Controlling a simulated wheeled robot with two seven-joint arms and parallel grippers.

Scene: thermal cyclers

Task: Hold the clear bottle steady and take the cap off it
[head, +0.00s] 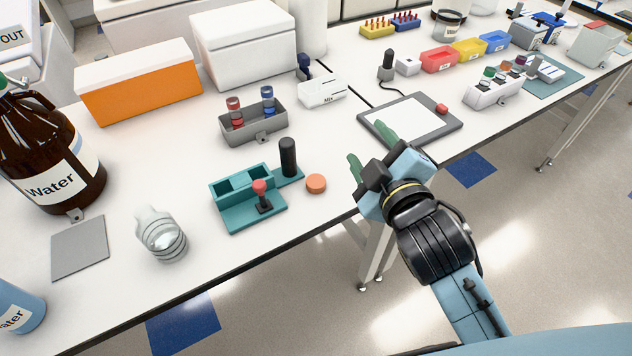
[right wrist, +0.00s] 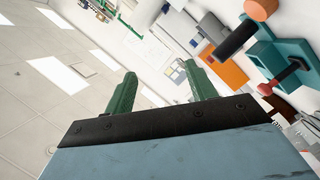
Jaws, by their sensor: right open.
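My left gripper is not in view.
A teal holder (head: 238,223) with a black post and a red-topped plunger stands between bottle and disc. A grey plate (head: 80,248) and a brown Water bottle (head: 60,140) are left of the clear bottle. A grey tube rack (head: 254,124) stands behind the holder.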

